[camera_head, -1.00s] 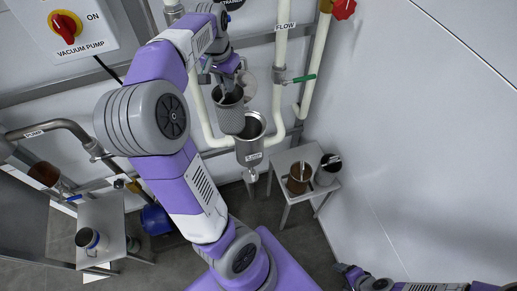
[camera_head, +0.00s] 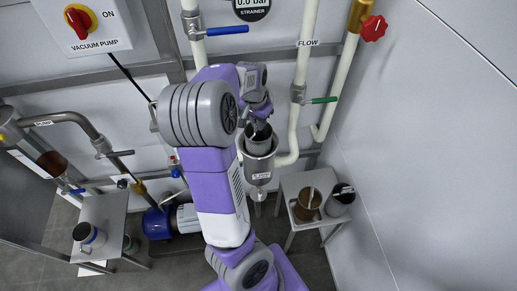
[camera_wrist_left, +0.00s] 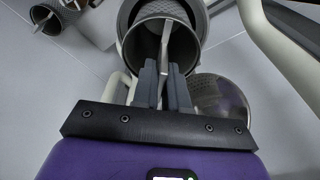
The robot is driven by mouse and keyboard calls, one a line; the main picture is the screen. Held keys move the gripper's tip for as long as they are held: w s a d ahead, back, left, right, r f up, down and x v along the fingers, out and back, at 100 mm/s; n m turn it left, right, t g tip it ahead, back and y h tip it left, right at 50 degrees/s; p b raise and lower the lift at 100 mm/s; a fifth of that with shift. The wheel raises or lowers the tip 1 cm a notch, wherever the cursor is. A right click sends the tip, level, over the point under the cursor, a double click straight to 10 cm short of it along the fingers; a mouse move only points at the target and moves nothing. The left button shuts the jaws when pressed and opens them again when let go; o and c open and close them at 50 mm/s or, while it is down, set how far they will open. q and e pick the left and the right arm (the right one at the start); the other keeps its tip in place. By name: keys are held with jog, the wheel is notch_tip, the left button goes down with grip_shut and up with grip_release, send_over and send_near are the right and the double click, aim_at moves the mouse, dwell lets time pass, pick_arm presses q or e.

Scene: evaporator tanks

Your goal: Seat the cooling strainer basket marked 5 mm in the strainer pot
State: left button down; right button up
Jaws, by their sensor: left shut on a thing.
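The strainer pot (camera_head: 261,171) is a grey metal cup on the pipework in the middle of the head view. The grey strainer basket (camera_head: 258,145) is upright at the pot's mouth, with its lower part hidden inside and its rim above the pot's. My left gripper (camera_head: 262,113) is above it, shut on the basket's handle. In the left wrist view the gripper fingers (camera_wrist_left: 164,88) grip the thin handle (camera_wrist_left: 165,45), and the basket's open rim (camera_wrist_left: 141,30) sits within the pot's wider rim. I cannot read a 5 mm mark. My right gripper is out of view.
A small stand (camera_head: 295,182) to the right holds a brown-filled container (camera_head: 307,204) and a dark-mouthed one (camera_head: 340,200). A round lid (camera_wrist_left: 220,100) is beside the pot. White pipes with a green-handled valve (camera_head: 322,100) rise close behind. Another table (camera_head: 105,215) stands left.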

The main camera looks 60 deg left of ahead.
aim_at(258, 146)
pick_arm(q)
notch_tip(258, 146, down, 9)
jog(key=shift+f+b, duration=0.1)
jog(key=shift+b, duration=1.15)
jog(key=shift+f+b, duration=0.75)
jog(key=shift+f, duration=1.2)
jog(key=shift+f, duration=0.1)
jog(key=c, duration=1.2)
grip_release()
jog(key=shift+o, duration=0.2)
